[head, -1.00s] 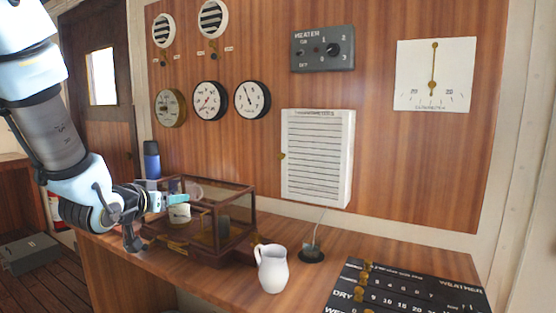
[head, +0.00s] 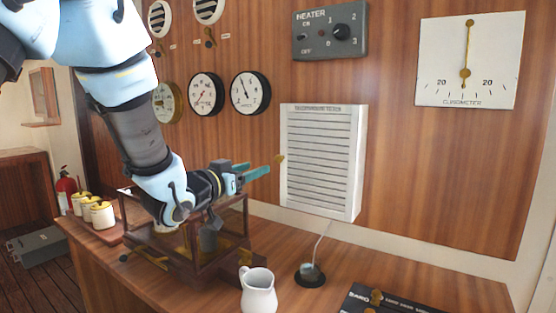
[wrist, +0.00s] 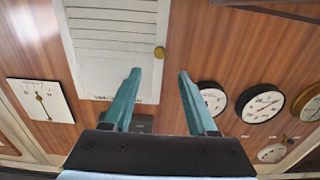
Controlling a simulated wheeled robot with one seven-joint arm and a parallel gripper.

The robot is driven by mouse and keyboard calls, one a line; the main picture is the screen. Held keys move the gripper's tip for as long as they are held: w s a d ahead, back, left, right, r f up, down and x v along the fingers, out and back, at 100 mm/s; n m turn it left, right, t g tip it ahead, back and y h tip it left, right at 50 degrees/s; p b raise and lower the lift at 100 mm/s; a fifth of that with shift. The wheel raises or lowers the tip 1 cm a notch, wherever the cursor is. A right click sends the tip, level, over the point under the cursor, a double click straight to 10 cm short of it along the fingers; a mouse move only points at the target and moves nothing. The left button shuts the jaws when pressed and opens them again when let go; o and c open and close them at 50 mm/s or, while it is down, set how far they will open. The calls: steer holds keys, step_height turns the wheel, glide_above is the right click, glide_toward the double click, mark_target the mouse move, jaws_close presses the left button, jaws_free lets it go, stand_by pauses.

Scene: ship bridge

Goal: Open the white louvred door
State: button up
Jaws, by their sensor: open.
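The white louvred door (head: 320,165) is on the wall panel above the counter, and it looks shut. Its small brass knob (head: 279,159) is on its left edge. In the wrist view the door (wrist: 112,50) fills the upper left, with the knob (wrist: 160,53) beyond and between the finger lines. My gripper (head: 268,165) is open and empty, its teal fingers pointing right toward the knob. In the wrist view the gripper (wrist: 158,75) shows a clear gap between its fingers, and the knob seems apart from both.
Below my arm stands a glass-sided wooden case (head: 215,245) on the counter. A white jug (head: 258,291) and a black round base with a cord (head: 311,275) stand in front of the door. Gauges (head: 206,95) and a heater panel (head: 331,32) are on the wall.

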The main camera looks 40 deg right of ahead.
mark_target(277, 159)
steer(key=p+x, duration=0.3)
steer(key=x, duration=0.7)
steer(key=shift+p, duration=0.3)
steer(key=shift+s, duration=0.1)
steer(key=shift+c, duration=0.2)
jaws_close()
stand_by(0.6)
